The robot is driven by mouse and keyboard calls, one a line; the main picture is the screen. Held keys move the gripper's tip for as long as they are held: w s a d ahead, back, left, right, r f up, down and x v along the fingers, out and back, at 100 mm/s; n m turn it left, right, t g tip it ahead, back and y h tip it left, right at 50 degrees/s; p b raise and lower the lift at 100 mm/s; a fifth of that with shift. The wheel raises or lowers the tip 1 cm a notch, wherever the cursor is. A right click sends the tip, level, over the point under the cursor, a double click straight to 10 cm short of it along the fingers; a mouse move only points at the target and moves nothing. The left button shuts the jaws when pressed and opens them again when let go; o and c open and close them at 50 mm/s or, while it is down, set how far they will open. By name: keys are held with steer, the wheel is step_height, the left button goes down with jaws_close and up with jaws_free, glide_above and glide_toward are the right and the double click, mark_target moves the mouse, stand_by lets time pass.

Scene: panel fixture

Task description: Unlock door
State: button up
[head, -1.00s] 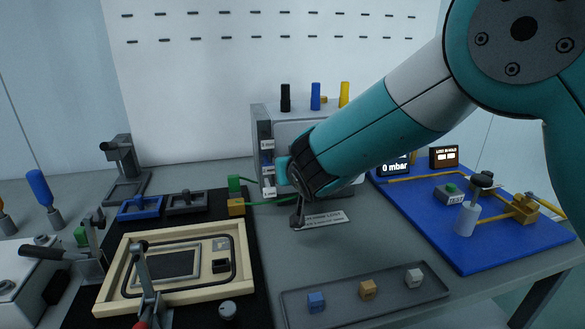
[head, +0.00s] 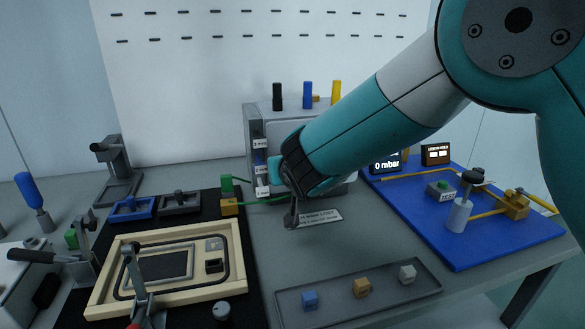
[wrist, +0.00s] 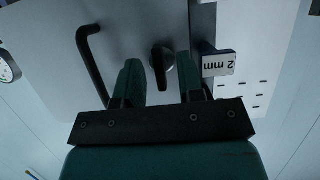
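The door is a grey panel (wrist: 130,45) filling the middle of the wrist view. It carries a black bar handle (wrist: 88,62) on the left and a dark turn knob (wrist: 161,62) near its right edge. My gripper (wrist: 160,82) is open, one finger on each side of the knob, with gaps visible between knob and fingers. Whether the fingertips reach the knob's depth is hard to tell. In the head view the grey cabinet (head: 253,135) stands at the back of the bench, and my arm covers most of its front.
A "2 mm" block (wrist: 218,64) shows beside the right finger. Black, blue (head: 307,95) and yellow pegs stand on the cabinet. A wooden frame fixture (head: 110,300) lies left, a grey tray (head: 425,283) with small cubes in front, and a blue board (head: 480,248) right.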

steer(key=b+v, duration=0.1)
steer(key=v, duration=1.5)
steer(key=shift+s, duration=0.45)
steer(key=shift+d, duration=0.2)
steer(key=s+d+f+g, duration=0.5)
steer(key=s+d+g, duration=0.1)
steer(key=d, duration=0.3)
steer(key=s+d+n+g, duration=0.35)
steer(key=s+g, duration=0.25)
steer(key=s, duration=0.8)
step_height(320, 180, up, 13)
steer(key=p, duration=1.2)
steer(key=shift+s+d+r+g+y, duration=0.2)
steer(key=shift+s+d+g+y, duration=0.1)
steer(key=shift+s+g, duration=0.1)
steer(key=shift+a, duration=0.1)
